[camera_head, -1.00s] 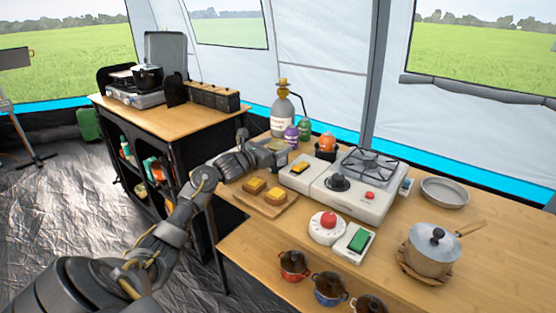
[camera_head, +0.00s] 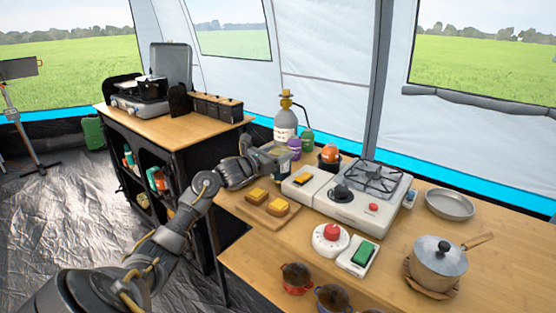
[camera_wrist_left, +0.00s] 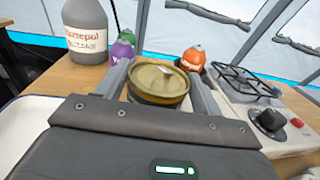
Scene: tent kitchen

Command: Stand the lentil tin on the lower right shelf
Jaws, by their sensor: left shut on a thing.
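My left gripper (camera_head: 282,158) reaches over the far left end of the long worktop. In the left wrist view its two fingers (camera_wrist_left: 157,80) are shut on a tin (camera_wrist_left: 158,88) with a gold lid, which stands upright between them. The tin's label is hidden, so I cannot read whether it says lentils. A dark cabinet (camera_head: 190,165) with open shelves stands left of the worktop. Several colourful items sit on its shelves; my arm covers part of its lower right side. My right gripper is not in view.
On the worktop are a board with toast (camera_head: 247,208), a gas stove (camera_head: 345,205), a grey bottle (camera_head: 286,122), a purple jar (camera_wrist_left: 121,50) and an orange-topped item (camera_wrist_left: 193,60). A pot (camera_head: 438,260) stands at right.

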